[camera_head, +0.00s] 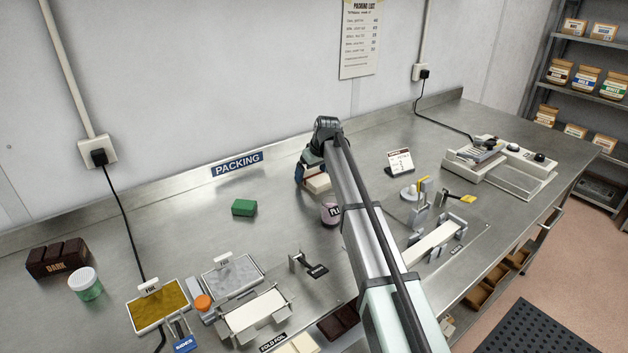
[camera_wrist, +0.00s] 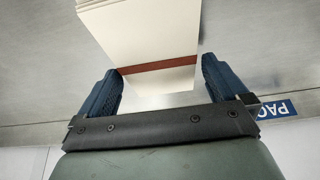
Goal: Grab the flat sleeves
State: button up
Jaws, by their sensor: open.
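The flat sleeves (camera_head: 317,182) are a cream stack, partly hidden behind my arm in the head view. In the wrist view the stack (camera_wrist: 158,40) shows cream layers with a reddish-brown band across it. My gripper (camera_head: 308,168) is at the stack near the back of the table. In the wrist view my gripper's two blue fingers (camera_wrist: 161,80) are apart, one on each side of the stack's near end. Gaps show between the fingers and the stack, so the gripper is open and holds nothing.
A pink-purple jar (camera_head: 329,215) stands close in front of the stack, beside my arm. A green block (camera_head: 244,208) lies to the left. A small sign card (camera_head: 399,162) and a sealing machine (camera_head: 503,168) stand to the right. The PACKING label (camera_head: 237,164) is behind.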

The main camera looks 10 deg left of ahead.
jog(key=shift+f, duration=0.25)
dwell(0.4)
jog(key=shift+c, duration=0.4)
jog(key=c, duration=1)
jog(key=shift+o, duration=0.2)
